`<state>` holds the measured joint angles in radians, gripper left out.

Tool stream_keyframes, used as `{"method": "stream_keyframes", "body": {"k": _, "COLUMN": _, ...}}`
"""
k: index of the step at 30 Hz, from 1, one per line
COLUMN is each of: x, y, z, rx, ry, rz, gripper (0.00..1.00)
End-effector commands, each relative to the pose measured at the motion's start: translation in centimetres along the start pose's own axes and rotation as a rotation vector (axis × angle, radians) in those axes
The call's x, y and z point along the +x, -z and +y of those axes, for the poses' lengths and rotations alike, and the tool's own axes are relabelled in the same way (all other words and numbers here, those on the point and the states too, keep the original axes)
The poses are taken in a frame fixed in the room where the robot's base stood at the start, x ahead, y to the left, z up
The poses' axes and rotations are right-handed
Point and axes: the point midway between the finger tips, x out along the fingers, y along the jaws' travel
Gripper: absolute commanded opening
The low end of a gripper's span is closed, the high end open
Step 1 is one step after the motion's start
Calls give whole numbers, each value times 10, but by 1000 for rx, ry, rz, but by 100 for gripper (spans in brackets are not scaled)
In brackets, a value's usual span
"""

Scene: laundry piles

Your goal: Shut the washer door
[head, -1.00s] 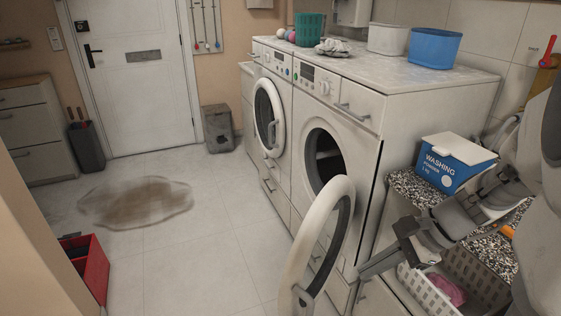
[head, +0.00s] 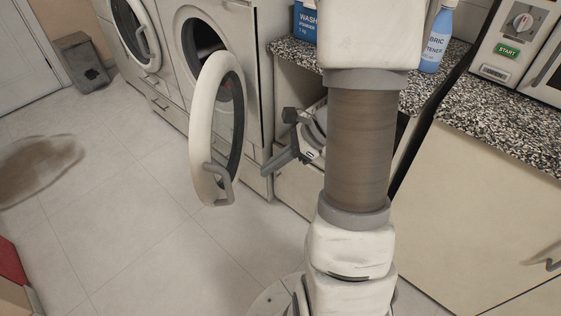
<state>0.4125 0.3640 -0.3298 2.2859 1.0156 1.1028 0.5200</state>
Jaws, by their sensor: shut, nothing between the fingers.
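The near washing machine (head: 246,22) stands at the upper middle of the head view. Its round door (head: 202,112) is wide open, swung out into the room, with a white rim, dark glass and a grey handle (head: 222,182) near its lower edge. The drum opening behind it is dark and partly visible. My gripper (head: 270,168) is shut and empty, to the right of the door and apart from it in the picture. My arm stands in front and hides part of the counter behind.
A second front-loader with a round door (head: 134,28) standing ajar is to the left. A speckled counter (head: 500,122) with a washing powder box (head: 305,22), a blue bottle (head: 437,38) and a microwave (head: 515,45) is at right.

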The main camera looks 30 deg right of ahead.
Motion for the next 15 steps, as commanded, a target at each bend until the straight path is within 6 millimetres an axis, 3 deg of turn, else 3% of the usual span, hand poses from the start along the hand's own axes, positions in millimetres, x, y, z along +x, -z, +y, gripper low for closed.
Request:
{"method": "stream_keyframes", "body": {"k": 1, "x": 16, "y": 3, "z": 1, "rx": -1, "ry": -4, "rz": 0, "gripper": 0}}
{"method": "stream_keyframes", "body": {"k": 5, "x": 41, "y": 3, "z": 1, "rx": 0, "ry": -4, "rz": 0, "gripper": 0}}
{"method": "stream_keyframes", "body": {"k": 9, "x": 54, "y": -16, "z": 0, "rx": -5, "ry": -1, "rz": 0, "gripper": 0}}
{"method": "stream_keyframes", "body": {"k": 15, "x": 64, "y": -27, "z": 0, "rx": -2, "ry": 0, "rz": 1, "gripper": 0}}
